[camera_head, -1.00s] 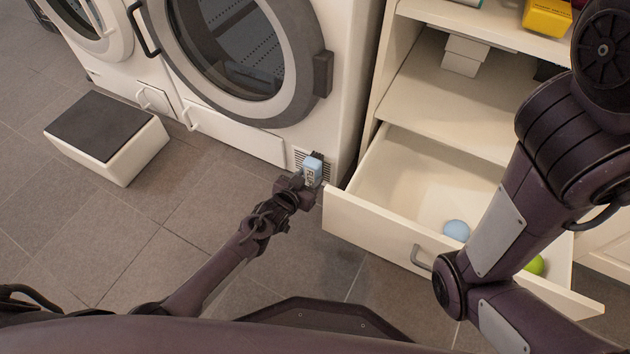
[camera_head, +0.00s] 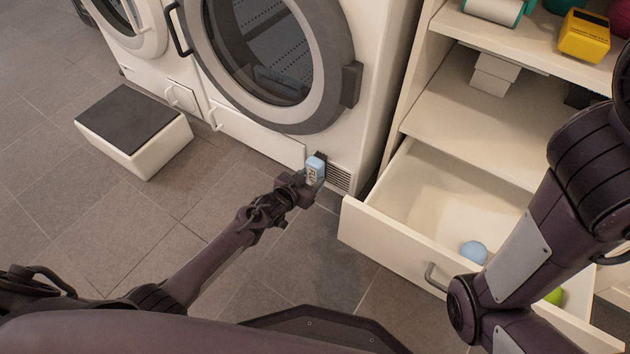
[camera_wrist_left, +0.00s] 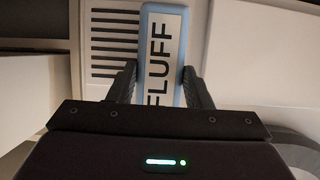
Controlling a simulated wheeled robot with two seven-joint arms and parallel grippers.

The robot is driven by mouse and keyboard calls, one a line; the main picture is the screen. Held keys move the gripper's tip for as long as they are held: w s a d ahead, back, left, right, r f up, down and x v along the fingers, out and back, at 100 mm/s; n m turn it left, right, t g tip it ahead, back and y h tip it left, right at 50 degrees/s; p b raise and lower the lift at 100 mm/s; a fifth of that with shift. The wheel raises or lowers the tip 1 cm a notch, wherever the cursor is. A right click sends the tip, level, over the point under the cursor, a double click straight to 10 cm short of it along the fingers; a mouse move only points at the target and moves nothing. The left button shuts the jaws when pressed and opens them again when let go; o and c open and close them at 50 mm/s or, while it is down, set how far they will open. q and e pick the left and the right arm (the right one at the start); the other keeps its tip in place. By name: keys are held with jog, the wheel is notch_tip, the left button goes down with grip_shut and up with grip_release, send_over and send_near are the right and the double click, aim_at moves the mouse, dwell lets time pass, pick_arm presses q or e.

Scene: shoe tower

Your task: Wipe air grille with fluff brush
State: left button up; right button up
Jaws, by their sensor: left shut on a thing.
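The fluff brush (camera_head: 315,168) is a light blue block with a white label and dark bristles. My left gripper (camera_head: 305,184) is shut on it and holds it at the left end of the air grille (camera_head: 340,178), low on the dryer's front. In the left wrist view the brush (camera_wrist_left: 163,50) sits between the two fingers (camera_wrist_left: 160,85), its label reading FLUFF. The slatted grille (camera_wrist_left: 103,42) shows to its left there. Whether the bristles touch the slats is hidden. My right arm comes in at the right of the head view; its gripper is out of view.
A white step box with a dark top (camera_head: 128,118) stands on the floor at left. The tiled floor between is clear.

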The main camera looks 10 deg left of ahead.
pick_arm(q)
jog(key=shift+w+a, duration=0.25)
jog(key=shift+a, duration=0.2)
jog(key=shift+w+a, duration=0.2)
jog(key=shift+a, duration=0.25)
jog(key=s+p, duration=0.1)
jog(key=s+a+p, duration=0.1)
jog(key=shift+s+r, duration=0.2)
jog(key=shift+s, duration=0.15)
jog(key=s+p, duration=0.1)
jog(key=s+a+p, duration=0.1)
jog(key=s, duration=0.1)
jog(key=shift+f, duration=0.2)
jog(key=shift+s, duration=0.1)
jog(key=shift+s+a+p, duration=0.3)
jog(key=shift+s+p, duration=0.15)
jog(key=shift+s, duration=0.25)
jog(key=shift+s+a+p, duration=0.25)
jog(key=shift+s+p, duration=0.2)
jog(key=shift+s, duration=0.2)
